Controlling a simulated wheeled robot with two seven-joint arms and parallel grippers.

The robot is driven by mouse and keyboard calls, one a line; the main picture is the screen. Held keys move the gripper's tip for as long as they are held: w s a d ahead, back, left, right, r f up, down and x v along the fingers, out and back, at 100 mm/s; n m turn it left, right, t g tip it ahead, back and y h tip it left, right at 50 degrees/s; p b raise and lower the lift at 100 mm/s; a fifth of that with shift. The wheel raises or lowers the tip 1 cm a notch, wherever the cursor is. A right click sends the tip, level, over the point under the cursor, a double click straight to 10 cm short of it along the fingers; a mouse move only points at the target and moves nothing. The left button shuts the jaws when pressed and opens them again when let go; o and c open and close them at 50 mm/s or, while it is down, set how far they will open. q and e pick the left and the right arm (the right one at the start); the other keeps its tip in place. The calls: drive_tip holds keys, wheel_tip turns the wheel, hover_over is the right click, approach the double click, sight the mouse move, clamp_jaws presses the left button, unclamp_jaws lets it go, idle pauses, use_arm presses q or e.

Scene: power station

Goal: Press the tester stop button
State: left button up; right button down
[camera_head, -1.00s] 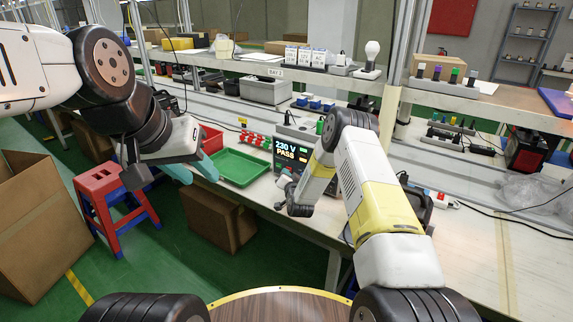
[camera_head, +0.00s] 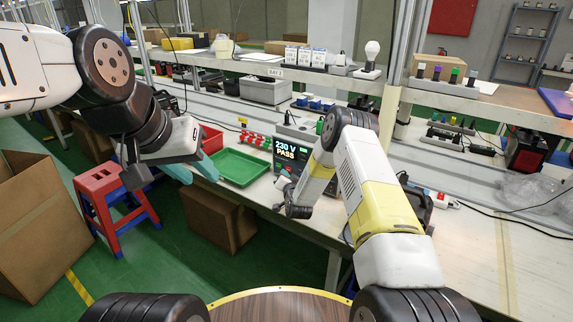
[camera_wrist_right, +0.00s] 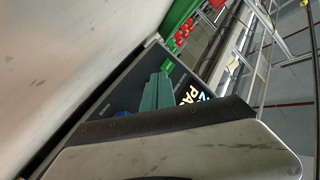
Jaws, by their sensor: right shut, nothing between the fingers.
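The tester (camera_head: 285,152) stands on the bench, its dark screen reading "230 V PASS". My right forearm and wrist cover much of its front in the head view. In the right wrist view, the tester's dark panel (camera_wrist_right: 122,92) is tilted, with part of the screen text at right and a small green mark (camera_wrist_right: 167,66). My right gripper (camera_wrist_right: 158,82) is shut and empty, its teal fingers close in front of the panel; I cannot tell if they touch it. I cannot make out the stop button. My left gripper (camera_head: 202,172) is open and empty, left of the green tray.
A green tray (camera_head: 240,167) lies left of the tester, with a red bin (camera_head: 211,139) behind it. Red-and-white parts (camera_head: 256,140) stand by the tester. A red stool (camera_head: 110,195) and cardboard boxes (camera_head: 217,218) are on the floor.

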drive_tip(key=shift+s+a, duration=0.6)
drive_tip(key=shift+s, duration=0.2)
drive_tip(key=shift+s+a, duration=0.55)
drive_tip(key=shift+s, duration=0.3)
drive_tip(key=shift+s+a, duration=0.6)
drive_tip(key=shift+s, duration=0.2)
drive_tip(key=shift+r, duration=0.1)
